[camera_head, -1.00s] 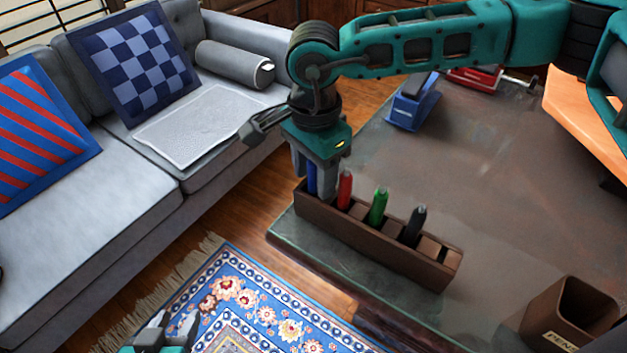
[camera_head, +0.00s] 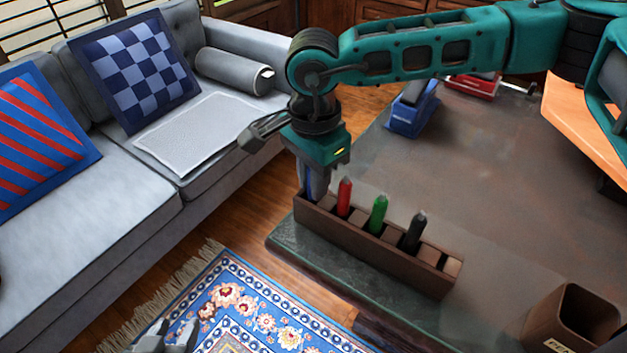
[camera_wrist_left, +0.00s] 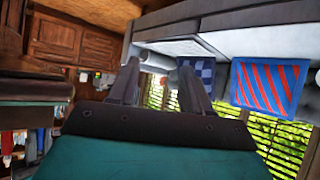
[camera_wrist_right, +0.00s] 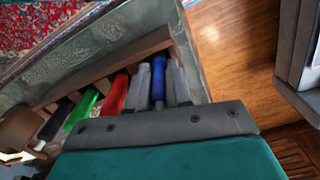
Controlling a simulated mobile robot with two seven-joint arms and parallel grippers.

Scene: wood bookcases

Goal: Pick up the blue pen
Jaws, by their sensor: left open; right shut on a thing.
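The blue pen (camera_wrist_right: 158,78) stands in the end slot of a brown wooden pen rack (camera_head: 375,248) on the desk. My right gripper (camera_wrist_right: 160,92) is shut on the blue pen, with a finger on each side of it. In the head view the blue pen (camera_head: 312,185) is mostly hidden by this gripper (camera_head: 314,185), which points down at the rack's left end. The pen's lower end is hidden in the rack. My left gripper (camera_head: 180,335) is open and empty at the bottom edge of the head view, over the rug; its spread fingers also show in the left wrist view (camera_wrist_left: 165,85).
A red pen (camera_head: 344,197), a green pen (camera_head: 378,213) and a black pen (camera_head: 414,232) stand in the same rack. A brown pen cup (camera_head: 540,325) is at the desk's lower right. A blue stapler (camera_head: 412,110) and a red tool (camera_head: 472,84) lie farther back. The desk middle is clear.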

